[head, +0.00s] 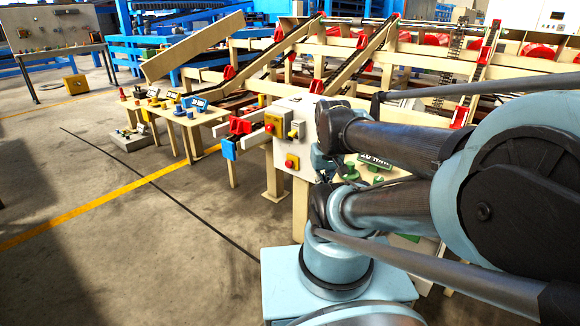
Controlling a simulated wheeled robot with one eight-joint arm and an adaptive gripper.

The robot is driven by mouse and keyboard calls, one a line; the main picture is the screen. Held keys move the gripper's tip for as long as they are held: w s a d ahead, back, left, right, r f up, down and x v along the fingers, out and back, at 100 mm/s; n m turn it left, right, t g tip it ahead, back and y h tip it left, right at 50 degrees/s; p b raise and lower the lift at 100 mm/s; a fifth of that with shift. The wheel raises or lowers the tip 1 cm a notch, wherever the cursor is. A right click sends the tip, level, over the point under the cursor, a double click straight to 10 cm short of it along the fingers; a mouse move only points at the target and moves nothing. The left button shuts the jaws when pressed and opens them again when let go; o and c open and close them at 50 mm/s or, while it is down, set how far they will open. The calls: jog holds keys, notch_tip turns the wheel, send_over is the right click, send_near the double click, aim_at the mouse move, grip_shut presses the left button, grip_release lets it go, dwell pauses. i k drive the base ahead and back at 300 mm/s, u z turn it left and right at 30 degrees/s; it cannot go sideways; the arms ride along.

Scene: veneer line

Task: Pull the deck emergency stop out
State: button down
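A pale control panel (284,105) stands near the middle of the head view, just left of my arm. Low on it is a small yellow box with a red button (291,163), which looks like an emergency stop. Higher up is a larger yellow box (279,121) with a red part (270,128) on its front. I cannot tell which one is the deck stop, or whether either is pressed in. My gripper (323,163) is at the panel's right edge, mostly hidden by my own arm links. Its fingers cannot be made out.
A grey box with a yellow knob (294,134) is also on the panel. Red (239,126) and blue (229,149) blocks stick out to its left. A table (203,116) with small controls stands further left. A green button (351,170) shows behind my arm. The left floor is mostly clear.

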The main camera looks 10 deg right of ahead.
aim_at(289, 164)
jog(key=u, duration=0.45)
jog(key=k, duration=1)
jog(key=z, duration=0.7)
jog(key=i, duration=0.5)
